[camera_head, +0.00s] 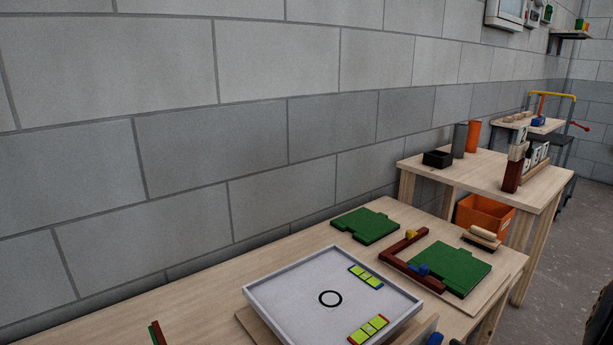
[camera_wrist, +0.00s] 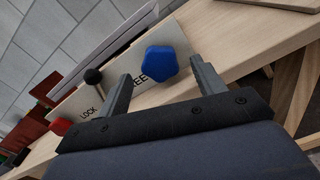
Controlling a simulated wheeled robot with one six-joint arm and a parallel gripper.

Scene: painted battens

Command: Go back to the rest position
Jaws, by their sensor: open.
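My gripper (camera_wrist: 160,70) is open in the wrist view, its two grey fingers apart with nothing held between them. A blue lobed knob (camera_wrist: 161,60) shows beyond and between the fingertips, on a pale panel (camera_wrist: 119,62) with lettering. The panel reads "LOCK" near a black ball-ended lever (camera_wrist: 93,77), and the other word is partly hidden by a finger. I cannot tell whether the fingers touch the knob. My gripper does not show clearly in the head view.
In the head view a wooden bench (camera_head: 190,292) carries a tilted grey tray (camera_head: 300,285) with yellow-green battens, green plates (camera_head: 366,225) and a brown frame (camera_head: 404,244). A second table (camera_head: 530,188) and an orange bin (camera_head: 484,215) stand behind. A block wall runs along the left.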

